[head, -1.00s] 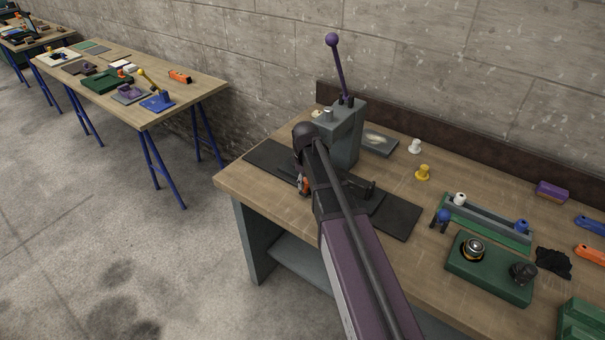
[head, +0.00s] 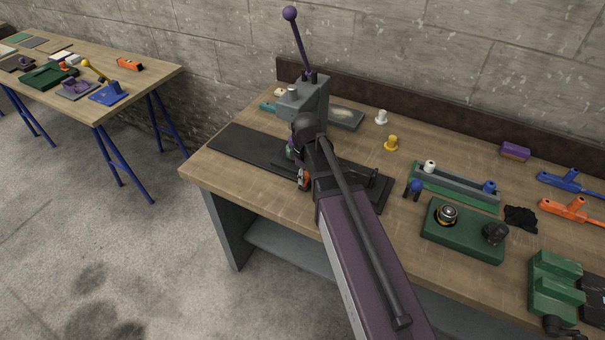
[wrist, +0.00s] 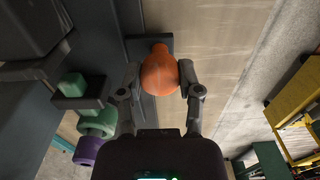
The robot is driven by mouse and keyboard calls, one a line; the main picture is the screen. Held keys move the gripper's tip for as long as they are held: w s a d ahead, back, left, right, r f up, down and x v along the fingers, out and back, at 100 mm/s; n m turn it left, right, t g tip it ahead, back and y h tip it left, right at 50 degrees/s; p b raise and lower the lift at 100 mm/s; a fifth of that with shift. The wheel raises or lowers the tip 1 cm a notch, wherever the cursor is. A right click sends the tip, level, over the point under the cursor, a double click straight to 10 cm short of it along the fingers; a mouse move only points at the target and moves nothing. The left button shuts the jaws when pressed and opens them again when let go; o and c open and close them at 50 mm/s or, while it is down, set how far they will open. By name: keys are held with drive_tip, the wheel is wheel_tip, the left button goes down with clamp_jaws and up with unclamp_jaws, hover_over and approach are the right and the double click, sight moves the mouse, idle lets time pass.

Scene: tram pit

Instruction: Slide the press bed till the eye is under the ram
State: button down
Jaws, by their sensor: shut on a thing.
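The grey press (head: 306,104) with its purple lever (head: 299,42) stands at the back of the bench. Its dark rail (head: 240,146) runs along the bench in front of it. My gripper (wrist: 160,78) is shut on the bed's orange knob (wrist: 158,72), with a finger on each side. A bit of the knob (head: 304,182) shows in the head view.
Green and purple round parts (wrist: 93,135) lie left of my gripper in the wrist view. A green block (head: 463,232) with round parts is further right. The bench's front edge is close to my gripper.

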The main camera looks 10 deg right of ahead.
drive_tip(key=shift+d, duration=0.25)
drive_tip(key=shift+c, duration=1.3)
unclamp_jaws()
drive_tip(key=shift+s+r, duration=0.1)
drive_tip(key=shift+s, duration=0.1)
drive_tip(key=shift+w+a, duration=0.1)
drive_tip(key=shift+a, duration=0.05)
drive_tip(key=shift+s+d+m, duration=0.35)
drive_tip(key=shift+s+m, duration=0.05)
drive_tip(key=shift+s, duration=0.1)
drive_tip(key=s+d+m, duration=0.1)
drive_tip(key=s+m, duration=0.1)
drive_tip(key=s, duration=0.1)
drive_tip(key=s+d+m, duration=0.2)
drive_tip(key=m, duration=0.1)
drive_tip(key=s+d+m, duration=0.1)
drive_tip(key=s+m, duration=0.2)
drive_tip(key=shift+s+d, duration=0.3)
drive_tip(key=shift+d, duration=0.05)
drive_tip(key=shift+s+d+m, duration=0.35)
drive_tip(key=shift+s+m, duration=0.25)
drive_tip(key=shift+m, duration=0.4)
